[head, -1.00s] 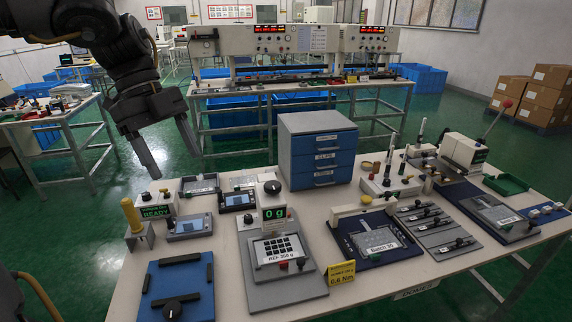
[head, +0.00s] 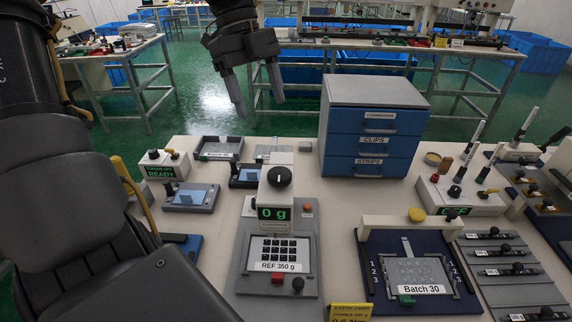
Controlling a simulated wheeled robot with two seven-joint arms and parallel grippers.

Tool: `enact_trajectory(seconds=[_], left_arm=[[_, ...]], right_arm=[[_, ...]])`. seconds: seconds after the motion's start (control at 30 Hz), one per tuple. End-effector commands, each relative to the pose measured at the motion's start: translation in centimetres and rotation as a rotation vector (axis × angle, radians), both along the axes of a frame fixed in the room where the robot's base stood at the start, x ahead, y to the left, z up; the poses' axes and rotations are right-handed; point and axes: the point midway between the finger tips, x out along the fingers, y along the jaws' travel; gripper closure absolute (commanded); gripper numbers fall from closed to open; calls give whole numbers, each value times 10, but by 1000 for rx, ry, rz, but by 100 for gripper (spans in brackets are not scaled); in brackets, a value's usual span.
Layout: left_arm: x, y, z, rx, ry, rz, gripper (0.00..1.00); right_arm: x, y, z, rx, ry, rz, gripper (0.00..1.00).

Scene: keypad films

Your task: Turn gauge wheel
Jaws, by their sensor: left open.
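The gauge (head: 272,213) is a white column with a black round wheel (head: 280,177) on its upper face and a green "0 g" display below. It stands at the back of a grey plate holding a keypad film (head: 278,249) labelled "REF 350 g". My left gripper (head: 256,93) is open and empty, its two grey fingers pointing down. In the picture it is above and slightly left of the wheel, clearly apart from it. My right gripper is not in view.
A blue drawer cabinet (head: 374,126) stands at the back, right of the gauge. A dark blue fixture labelled "Batch 30" (head: 367,290) lies to the right. A "READY" box (head: 164,165), a small screen unit (head: 190,198) and a tray (head: 217,147) stand to the left.

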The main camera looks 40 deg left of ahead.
Motion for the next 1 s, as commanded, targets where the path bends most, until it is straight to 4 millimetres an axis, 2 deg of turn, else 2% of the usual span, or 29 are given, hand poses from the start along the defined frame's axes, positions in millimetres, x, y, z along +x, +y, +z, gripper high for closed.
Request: enact_trajectory(seconds=[0.03, 0.3, 0.53, 0.63, 1.0], left_arm=[[0, 0, -15, 0, -1, 1, 32], [-2, 2, -41, 0, 0, 4, 32], [-2, 1, -42, 0, 1, 4, 32], [-2, -2, -50, -1, 3, 1, 32], [-5, -27, -111, -2, 6, 0, 32]], right_arm=[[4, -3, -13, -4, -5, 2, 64], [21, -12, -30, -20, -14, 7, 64], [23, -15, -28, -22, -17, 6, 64], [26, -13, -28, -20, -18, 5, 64], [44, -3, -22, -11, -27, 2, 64]])
